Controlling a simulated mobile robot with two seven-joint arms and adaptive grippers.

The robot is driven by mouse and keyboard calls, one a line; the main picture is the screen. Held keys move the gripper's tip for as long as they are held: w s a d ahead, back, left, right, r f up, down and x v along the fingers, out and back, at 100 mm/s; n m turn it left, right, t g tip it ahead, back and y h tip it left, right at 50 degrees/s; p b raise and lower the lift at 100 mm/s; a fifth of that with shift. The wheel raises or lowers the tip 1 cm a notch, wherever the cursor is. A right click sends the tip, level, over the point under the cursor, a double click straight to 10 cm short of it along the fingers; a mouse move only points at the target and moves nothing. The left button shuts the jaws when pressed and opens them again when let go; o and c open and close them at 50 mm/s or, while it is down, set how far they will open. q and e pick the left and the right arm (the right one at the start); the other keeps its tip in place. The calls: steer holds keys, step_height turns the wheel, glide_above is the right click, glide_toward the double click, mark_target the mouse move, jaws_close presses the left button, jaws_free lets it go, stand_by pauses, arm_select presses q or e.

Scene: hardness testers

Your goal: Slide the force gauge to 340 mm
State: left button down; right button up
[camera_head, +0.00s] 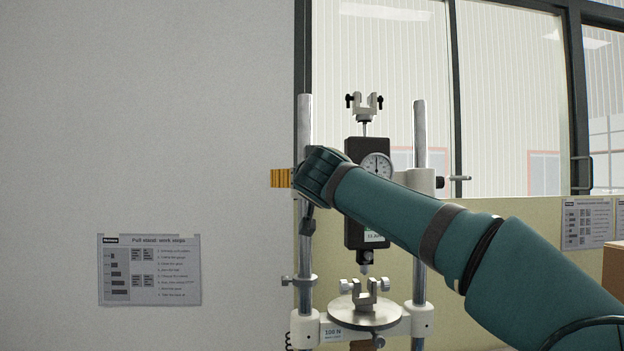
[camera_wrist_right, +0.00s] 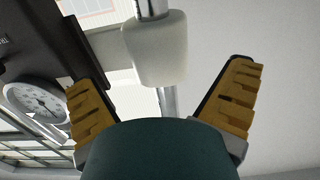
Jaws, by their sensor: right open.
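The force gauge (camera_head: 353,236) is a black upright box with a round dial (camera_head: 377,166), held between two chrome posts. My right arm covers its middle. Its white crosshead shows at the right post (camera_head: 424,181). In the right wrist view the dial (camera_wrist_right: 38,103) and the dark gauge body are at the left. My right gripper (camera_head: 281,178) is at the left post; its yellow finger shows there. In the wrist view the open right gripper (camera_wrist_right: 163,82) has its fingers spread on either side of a white sleeve (camera_wrist_right: 155,48) around a post, with visible gaps. No millimetre scale is readable.
A round plate (camera_head: 364,312) with a fork grip stands below the gauge, and another fork (camera_head: 364,103) tops its rod. A small clamp (camera_head: 300,281) sits low on the left post. A dark knob (camera_head: 440,182) juts out right. A work-steps sheet (camera_head: 149,270) hangs left.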

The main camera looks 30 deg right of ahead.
steer(key=v, duration=0.8)
steer(key=shift+d, duration=0.1)
steer(key=p+x, duration=0.7)
steer(key=x, duration=0.5)
steer(key=shift+f, duration=0.1)
stand_by(0.5)
steer(key=shift+w, duration=0.1)
steer(key=c, duration=1.3)
